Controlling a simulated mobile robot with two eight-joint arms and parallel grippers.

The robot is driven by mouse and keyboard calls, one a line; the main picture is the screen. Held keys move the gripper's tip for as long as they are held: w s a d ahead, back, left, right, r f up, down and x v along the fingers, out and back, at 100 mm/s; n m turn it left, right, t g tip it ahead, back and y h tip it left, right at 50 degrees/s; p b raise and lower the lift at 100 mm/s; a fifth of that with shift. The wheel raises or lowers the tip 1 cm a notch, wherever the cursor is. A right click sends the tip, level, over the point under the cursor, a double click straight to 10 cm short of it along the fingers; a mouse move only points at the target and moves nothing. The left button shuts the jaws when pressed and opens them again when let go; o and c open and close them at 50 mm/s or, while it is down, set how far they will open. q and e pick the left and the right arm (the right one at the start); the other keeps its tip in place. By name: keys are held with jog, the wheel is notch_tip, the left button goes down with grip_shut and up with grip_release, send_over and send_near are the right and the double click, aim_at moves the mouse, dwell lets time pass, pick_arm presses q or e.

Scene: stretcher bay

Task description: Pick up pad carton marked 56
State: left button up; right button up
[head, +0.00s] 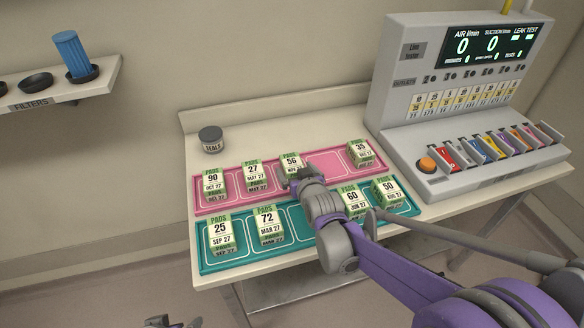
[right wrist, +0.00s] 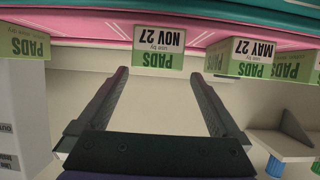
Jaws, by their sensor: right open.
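The pad carton marked 56 (head: 291,161) is a small white and green box standing in the back, pink tray (head: 330,163). My right gripper (head: 296,175) is just in front of it and hides its lower part. In the right wrist view, a carton labelled NOV 27 (right wrist: 158,48) lies centred ahead of the right gripper (right wrist: 159,73). The two fingers are apart with nothing gripped, and their tips are close to the carton's edge; I cannot tell whether they touch it. My left gripper (head: 170,322) shows only partly at the bottom edge.
Carton 27 (head: 254,173) stands left of carton 56, with 90 (head: 213,183) beyond and 35 (head: 362,153) to the right. The teal tray (head: 292,222) holds several cartons. A seals jar (head: 211,139) stands behind; a test console (head: 455,75) is at right.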

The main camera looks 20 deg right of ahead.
aim_at(293, 163)
jog(key=shift+d+x, duration=0.1)
jog(key=shift+x, duration=1.3)
jog(key=shift+d+x, duration=0.15)
jog(key=shift+x, duration=1.2)
jog(key=shift+r, duration=0.15)
